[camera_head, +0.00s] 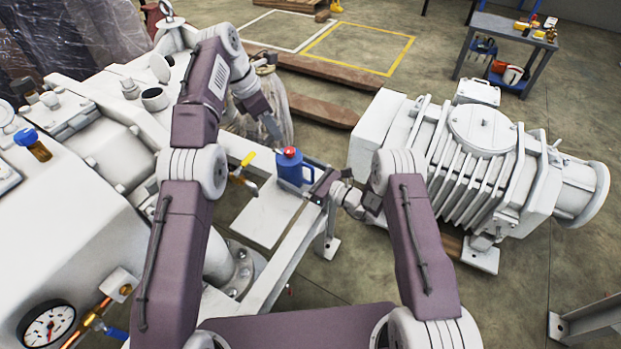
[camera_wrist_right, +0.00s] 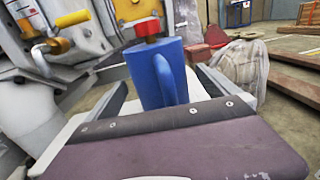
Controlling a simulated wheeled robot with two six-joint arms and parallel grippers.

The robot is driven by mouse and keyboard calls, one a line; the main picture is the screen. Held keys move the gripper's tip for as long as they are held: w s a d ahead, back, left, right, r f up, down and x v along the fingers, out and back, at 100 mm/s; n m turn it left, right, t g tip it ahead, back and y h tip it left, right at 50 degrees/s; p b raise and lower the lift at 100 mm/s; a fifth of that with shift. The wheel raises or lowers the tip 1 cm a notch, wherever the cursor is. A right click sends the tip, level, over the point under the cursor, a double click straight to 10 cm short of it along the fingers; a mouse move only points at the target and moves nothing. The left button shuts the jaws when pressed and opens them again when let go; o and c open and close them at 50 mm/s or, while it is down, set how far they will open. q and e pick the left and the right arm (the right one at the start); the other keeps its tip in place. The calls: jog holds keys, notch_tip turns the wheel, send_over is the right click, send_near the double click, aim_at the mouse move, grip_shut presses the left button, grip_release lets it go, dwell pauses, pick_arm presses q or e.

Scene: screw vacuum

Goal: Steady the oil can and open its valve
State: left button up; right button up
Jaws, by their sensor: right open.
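The oil can (camera_head: 289,169) is a blue can with a red cap (camera_head: 290,152), upright on a white plate (camera_head: 262,222). In the right wrist view, the blue can (camera_wrist_right: 150,72) with its handle facing me is ahead, between the spread fingers of my open right gripper (camera_wrist_right: 160,92). In the head view my right gripper (camera_head: 319,184) is close on the can's right side. My left gripper (camera_head: 273,132) hangs above and left of the can, apart from it; its finger opening is too small to tell. A yellow valve handle (camera_head: 243,167) on the machine is left of the can.
The large white machine (camera_head: 110,120) with pipes and a gauge (camera_head: 46,325) fills the left. A white ribbed unit (camera_head: 470,150) stands on the right. A plastic-wrapped bundle (camera_wrist_right: 242,66) is beyond the can. A tool cart (camera_head: 508,45) stands far back on open floor.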

jog(key=shift+x, duration=0.8)
